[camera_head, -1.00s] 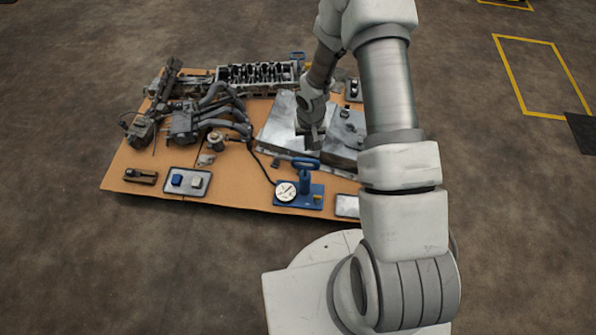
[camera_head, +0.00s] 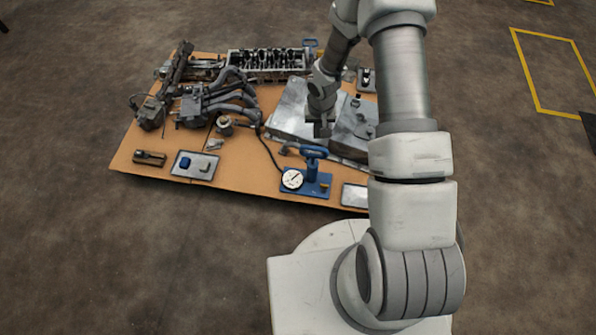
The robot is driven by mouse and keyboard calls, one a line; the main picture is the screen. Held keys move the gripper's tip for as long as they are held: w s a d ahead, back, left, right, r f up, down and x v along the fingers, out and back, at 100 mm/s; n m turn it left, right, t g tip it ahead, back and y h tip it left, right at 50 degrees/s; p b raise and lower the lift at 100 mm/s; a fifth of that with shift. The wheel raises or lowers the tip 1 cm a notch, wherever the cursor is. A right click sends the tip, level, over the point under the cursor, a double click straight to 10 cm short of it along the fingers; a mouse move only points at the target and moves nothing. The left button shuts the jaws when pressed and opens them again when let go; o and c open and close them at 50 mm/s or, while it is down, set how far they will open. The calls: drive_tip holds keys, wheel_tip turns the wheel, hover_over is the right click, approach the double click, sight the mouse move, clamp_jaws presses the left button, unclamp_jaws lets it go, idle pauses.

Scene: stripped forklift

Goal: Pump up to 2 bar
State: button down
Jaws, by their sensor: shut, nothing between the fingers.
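The blue hand pump (camera_head: 312,178) stands upright on its blue base on the front part of the orange-brown bench. Its blue handle (camera_head: 314,152) sits on top of the column. A round white gauge (camera_head: 292,179) is at the pump's left; its needle is too small to read. A dark hose runs from the gauge up and left to a small cylindrical fitting (camera_head: 225,125). My gripper (camera_head: 321,131) is shut and empty. It shows just above the handle in the picture, apart from it, in front of the grey metal housing.
The bench (camera_head: 240,187) also holds a tray (camera_head: 210,174) with small blocks, a dark clamp-like part (camera_head: 149,158), engine manifolds (camera_head: 215,100) and a cylinder head (camera_head: 265,62). A metal tray (camera_head: 355,195) lies right of the pump, partly behind my arm. Brown floor surrounds the bench.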

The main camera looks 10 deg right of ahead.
approach(314, 149)
drive_tip(key=shift+d+b, duration=0.1)
drive_tip(key=shift+b, duration=0.35)
drive_tip(key=shift+w+f+b, duration=0.2)
drive_tip(key=shift+f+b, duration=0.85)
drive_tip(key=shift+f, duration=0.7)
drive_tip(key=shift+w+f+b, duration=0.2)
drive_tip(key=shift+f+b, duration=0.85)
drive_tip(key=shift+f, duration=0.65)
